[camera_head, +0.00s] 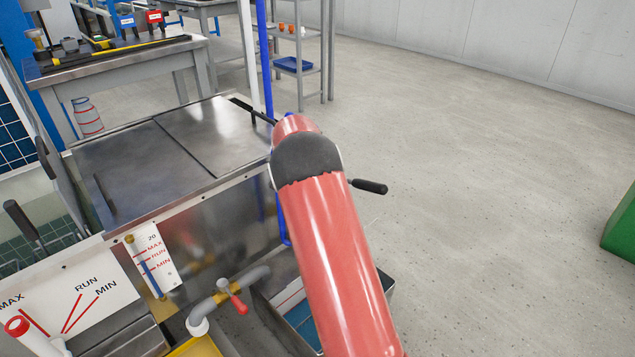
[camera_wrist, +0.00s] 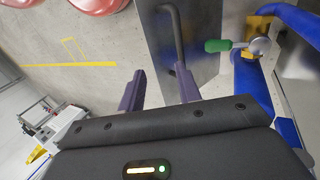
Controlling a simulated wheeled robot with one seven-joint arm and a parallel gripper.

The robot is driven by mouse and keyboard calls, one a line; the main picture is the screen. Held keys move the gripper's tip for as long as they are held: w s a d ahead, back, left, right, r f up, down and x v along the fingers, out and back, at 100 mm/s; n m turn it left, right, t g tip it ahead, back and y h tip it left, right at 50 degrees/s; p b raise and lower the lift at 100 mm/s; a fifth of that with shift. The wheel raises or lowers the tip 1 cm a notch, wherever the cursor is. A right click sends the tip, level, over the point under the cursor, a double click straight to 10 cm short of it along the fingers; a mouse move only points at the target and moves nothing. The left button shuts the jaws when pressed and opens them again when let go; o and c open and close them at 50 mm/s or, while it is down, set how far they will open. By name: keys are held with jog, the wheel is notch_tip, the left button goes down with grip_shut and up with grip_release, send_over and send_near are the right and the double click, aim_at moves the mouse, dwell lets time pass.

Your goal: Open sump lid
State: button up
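The steel sump top (camera_head: 130,165) in the head view has two flat lid panels divided by a dark seam; both lie flat. A dark handle (camera_head: 104,194) is on the left panel, and a dark bar (camera_head: 250,110) is at the far edge of the right panel (camera_head: 215,130), partly behind my red arm. My gripper is hidden behind my arm in the head view. In the wrist view my gripper (camera_wrist: 160,88) is open, its two purple fingers apart with nothing held. A dark bar handle (camera_wrist: 173,35) on a steel panel (camera_wrist: 200,40) is just beyond the right finger; contact is unclear.
A green-handled valve (camera_wrist: 218,45) and blue pipe (camera_wrist: 255,85) are right of the fingers in the wrist view. A red-handled valve (camera_head: 238,303) and level gauge (camera_head: 152,262) are on the sump front. A workbench (camera_head: 115,62) stands behind.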

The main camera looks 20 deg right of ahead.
notch_tip(320, 180, up, 10)
jog(key=shift+r, duration=0.25)
dwell(0.4)
jog(key=s+a+r+n+t+y, duration=0.1)
jog(key=s+a+r+n+t, duration=0.2)
jog(key=s+r, duration=0.3)
jog(key=s+a+r+n+t, duration=0.2)
jog(key=s+a+r+n, duration=0.15)
jog(key=s, duration=0.45)
jog(key=s+a+f+n+t, duration=0.1)
jog(key=s+a+n+t, duration=0.1)
jog(key=s, duration=0.6)
jog(key=s+a+f+n+t, duration=0.1)
jog(key=s+a+n+t, duration=0.2)
jog(key=s+n, duration=0.2)
jog(key=s, duration=0.3)
jog(key=shift+a+f+y, duration=0.2)
jog(key=shift+f+y, duration=0.05)
jog(key=shift+y, duration=0.15)
